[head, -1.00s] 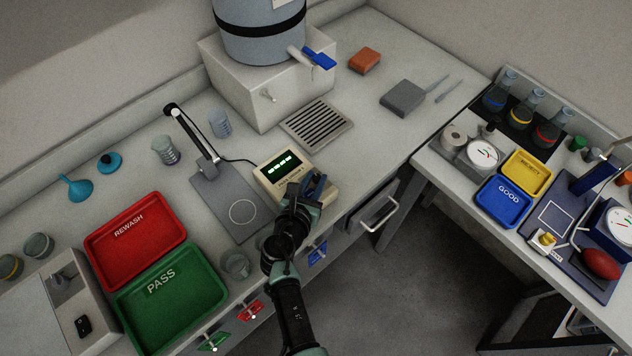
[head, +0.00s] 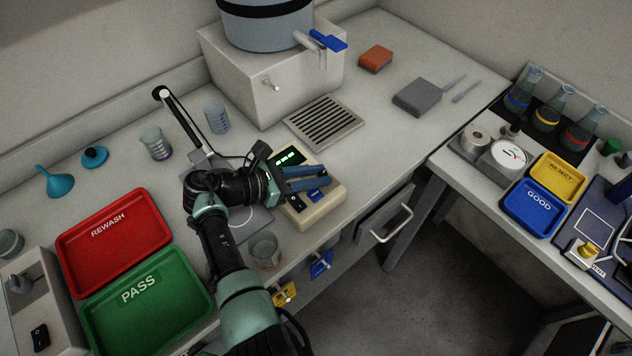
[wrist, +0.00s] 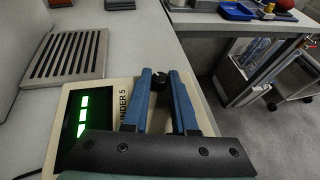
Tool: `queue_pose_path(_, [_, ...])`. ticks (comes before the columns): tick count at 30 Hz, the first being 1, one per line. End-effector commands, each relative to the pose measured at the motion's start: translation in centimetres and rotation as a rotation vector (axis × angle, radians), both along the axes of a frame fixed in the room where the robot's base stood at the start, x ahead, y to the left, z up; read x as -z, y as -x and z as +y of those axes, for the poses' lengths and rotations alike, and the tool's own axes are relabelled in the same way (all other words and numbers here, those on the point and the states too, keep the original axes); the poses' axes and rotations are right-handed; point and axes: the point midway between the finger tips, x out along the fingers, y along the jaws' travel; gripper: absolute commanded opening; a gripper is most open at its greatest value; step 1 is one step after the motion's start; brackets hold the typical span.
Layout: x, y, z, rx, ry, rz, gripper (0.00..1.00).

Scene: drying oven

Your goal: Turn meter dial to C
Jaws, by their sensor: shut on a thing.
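The meter (head: 330,206) is a beige box with a lit green display (head: 288,157), at the front of the left bench. In the wrist view its display (wrist: 80,118) is at the left, beside partly hidden printed lettering. A small black dial (wrist: 160,79) shows between the blue fingertips there. My gripper (head: 326,177) reaches over the meter from the left in the head view, and its fingers (wrist: 161,73) are shut on the dial. The fingers hide the dial in the head view. I cannot read its pointer or a C mark.
A slotted grey plate (head: 323,123) lies behind the meter. A lamp-like arm on a grey base (head: 200,160) and a glass beaker (head: 265,250) stand close to my arm. A drawer with a handle (head: 392,222) sticks out at the right front.

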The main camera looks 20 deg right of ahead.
Motion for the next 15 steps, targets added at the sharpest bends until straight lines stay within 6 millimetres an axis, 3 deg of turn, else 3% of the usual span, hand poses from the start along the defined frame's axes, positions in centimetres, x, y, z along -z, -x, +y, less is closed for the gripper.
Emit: queue_pose_path(15, [0.06, -0.02, -0.02, 0.047, -0.001, 0.002, 0.0])
